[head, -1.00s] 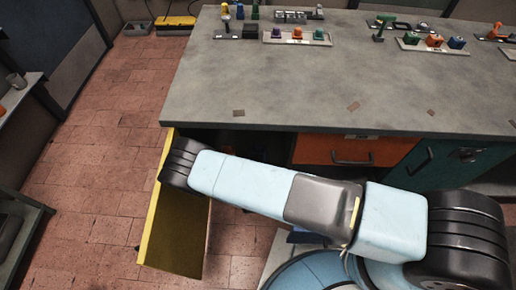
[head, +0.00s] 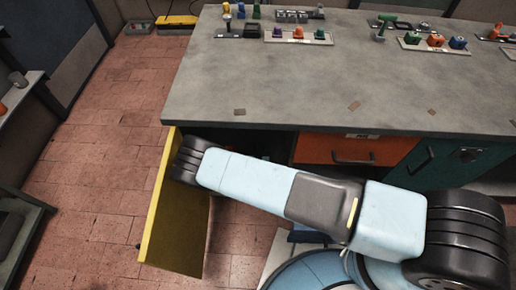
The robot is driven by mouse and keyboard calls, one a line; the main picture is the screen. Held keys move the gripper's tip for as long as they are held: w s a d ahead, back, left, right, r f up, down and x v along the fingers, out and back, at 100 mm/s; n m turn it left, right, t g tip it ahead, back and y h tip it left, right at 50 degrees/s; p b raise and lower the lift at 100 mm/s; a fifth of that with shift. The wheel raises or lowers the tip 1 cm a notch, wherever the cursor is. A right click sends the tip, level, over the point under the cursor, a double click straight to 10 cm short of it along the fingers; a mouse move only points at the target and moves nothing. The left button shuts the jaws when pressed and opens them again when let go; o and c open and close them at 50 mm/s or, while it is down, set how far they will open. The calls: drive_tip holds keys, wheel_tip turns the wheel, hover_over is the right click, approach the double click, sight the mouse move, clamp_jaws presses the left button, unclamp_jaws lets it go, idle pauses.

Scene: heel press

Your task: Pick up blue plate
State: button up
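No blue plate can be made out in the head view. My arm reaches left across the front of the workbench (head: 300,95), and its black end joint is beside an open yellow door (head: 172,220). My gripper is not visible; the arm and the door's surroundings hide what lies past that joint. The dark opening (head: 236,139) under the bench, next to the door, is mostly covered by my arm, so its contents cannot be told.
An orange drawer (head: 352,149) and a teal cabinet front (head: 445,165) are shut under the bench. Trays with coloured blocks (head: 298,37) stand at the bench's back. Shelves (head: 18,100) line the left side. The tiled floor (head: 105,160) between is clear.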

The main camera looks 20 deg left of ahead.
clamp_jaws()
idle(0.3)
drive_tip(key=shift+r, duration=0.1)
